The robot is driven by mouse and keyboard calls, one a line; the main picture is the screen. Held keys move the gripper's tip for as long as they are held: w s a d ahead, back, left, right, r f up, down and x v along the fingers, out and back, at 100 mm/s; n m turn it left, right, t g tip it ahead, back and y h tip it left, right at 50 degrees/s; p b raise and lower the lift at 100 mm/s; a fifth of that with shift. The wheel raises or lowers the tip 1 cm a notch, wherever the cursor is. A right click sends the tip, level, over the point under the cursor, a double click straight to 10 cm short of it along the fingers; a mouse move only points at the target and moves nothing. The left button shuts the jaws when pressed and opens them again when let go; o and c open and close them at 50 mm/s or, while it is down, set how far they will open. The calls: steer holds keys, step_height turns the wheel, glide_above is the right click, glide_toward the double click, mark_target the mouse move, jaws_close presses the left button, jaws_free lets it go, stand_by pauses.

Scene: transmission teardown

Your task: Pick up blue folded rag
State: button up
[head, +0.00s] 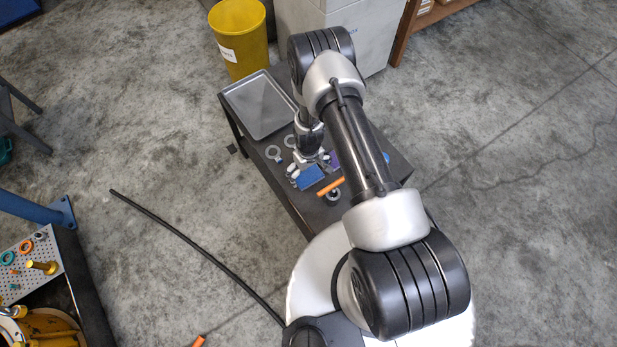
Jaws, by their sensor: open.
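The blue folded rag (310,177) lies flat on the dark low table, just left of my arm. My gripper (308,164) points down over the table at the rag's far edge. Its jaws are open, with fingers spread to either side. Part of the rag's far side is covered by the gripper. From this height I cannot tell whether the fingers touch the rag.
An orange bar (331,186) lies right of the rag, and a metal ring (273,152) lies to its left. A grey tray (288,96) takes the table's far end. A yellow bin (243,62) stands behind. My arm hides the table's right part.

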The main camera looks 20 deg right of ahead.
mark_target(309, 175)
step_height(309, 175, down, 2)
steer(key=shift+r, duration=0.1)
steer(key=shift+c, duration=0.6)
steer(key=c, duration=0.7)
steer(key=shift+r, duration=0.1)
step_height(309, 175, up, 20)
steer(key=p, duration=0.5)
steer(key=shift+p, duration=0.3)
